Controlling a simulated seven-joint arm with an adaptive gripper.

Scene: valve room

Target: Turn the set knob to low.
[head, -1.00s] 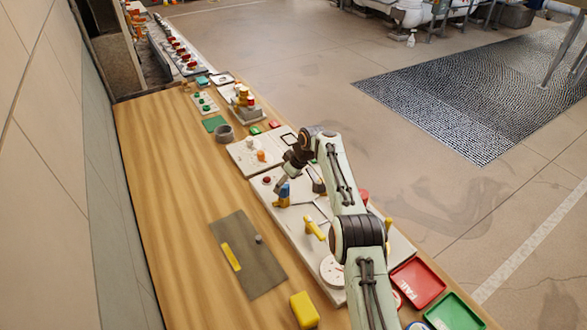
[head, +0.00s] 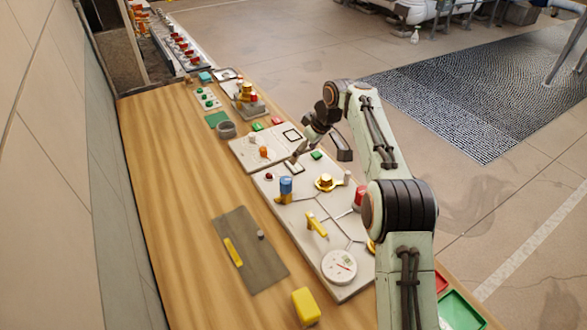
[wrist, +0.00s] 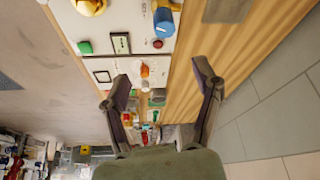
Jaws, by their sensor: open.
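No label reading "set" or "low" is legible, so I cannot tell which control is the set knob. On the large white panel (head: 290,222) stand a blue knob (head: 285,188), a brass-gold knob (head: 326,182), a yellow lever (head: 316,225) and a red knob (head: 361,194). A smaller panel (head: 245,152) behind it carries an orange knob (head: 264,152). My gripper (head: 320,154) is open and empty above the area where the panels meet. In the wrist view, the orange knob (wrist: 145,70) appears between my spread fingers (wrist: 163,77), apart from them; the blue knob (wrist: 163,24) lies beyond the fingertips.
A round white gauge (head: 339,266) sits at the panel's near end. A grey mat (head: 250,255) and a yellow block (head: 306,306) lie on the wooden bench (head: 175,215). A wall (head: 50,200) bounds the left; bare wood lies between.

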